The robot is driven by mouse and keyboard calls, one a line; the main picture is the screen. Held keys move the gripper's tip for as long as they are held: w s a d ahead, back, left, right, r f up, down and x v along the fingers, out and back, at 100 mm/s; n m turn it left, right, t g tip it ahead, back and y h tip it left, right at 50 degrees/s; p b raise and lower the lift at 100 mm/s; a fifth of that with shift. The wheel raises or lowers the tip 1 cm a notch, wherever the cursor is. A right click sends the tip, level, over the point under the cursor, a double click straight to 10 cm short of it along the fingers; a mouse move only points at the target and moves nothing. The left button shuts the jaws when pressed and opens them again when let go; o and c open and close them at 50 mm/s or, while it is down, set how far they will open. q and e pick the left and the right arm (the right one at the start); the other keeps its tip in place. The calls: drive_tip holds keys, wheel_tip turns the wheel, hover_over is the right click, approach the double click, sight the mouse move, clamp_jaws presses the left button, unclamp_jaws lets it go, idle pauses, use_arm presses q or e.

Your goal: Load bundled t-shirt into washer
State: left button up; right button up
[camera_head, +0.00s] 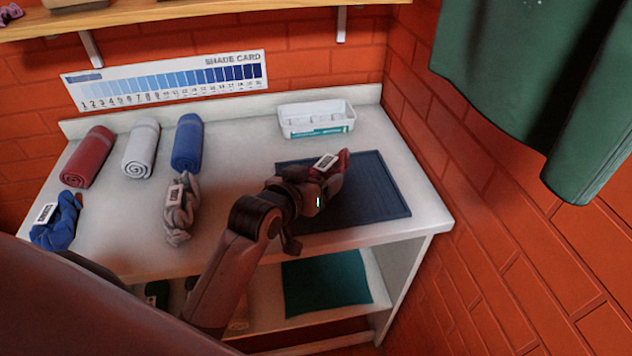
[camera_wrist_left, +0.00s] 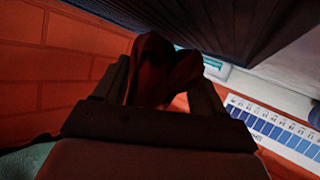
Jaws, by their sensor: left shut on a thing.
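My left gripper (camera_head: 325,181) is over the dark blue ribbed mat (camera_head: 378,190) on the white table. It is shut on a dark red bundled cloth (camera_head: 342,162) with a white label, which is partly hidden by the gripper. In the left wrist view the red bundle (camera_wrist_left: 165,72) sits between the two fingers. I cannot tell whether it touches the mat. A blue bundle (camera_head: 62,222) and a grey twisted bundle (camera_head: 180,212), both with labels, lie on the table to the left. No washer is in view. My right gripper is not in view.
Red (camera_head: 90,157), white (camera_head: 141,148) and blue (camera_head: 187,143) rolled towels lie at the back left. A white tray (camera_head: 317,120) stands behind the mat. A green cloth (camera_head: 530,70) hangs at the right. Brick walls bound the table at the back and right.

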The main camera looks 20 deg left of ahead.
use_arm(q)
drive_tip(key=shift+f, duration=0.5)
drive_tip(key=o, duration=1.1)
drive_tip(key=shift+f, duration=0.15)
drive_tip(key=shift+o, duration=0.2)
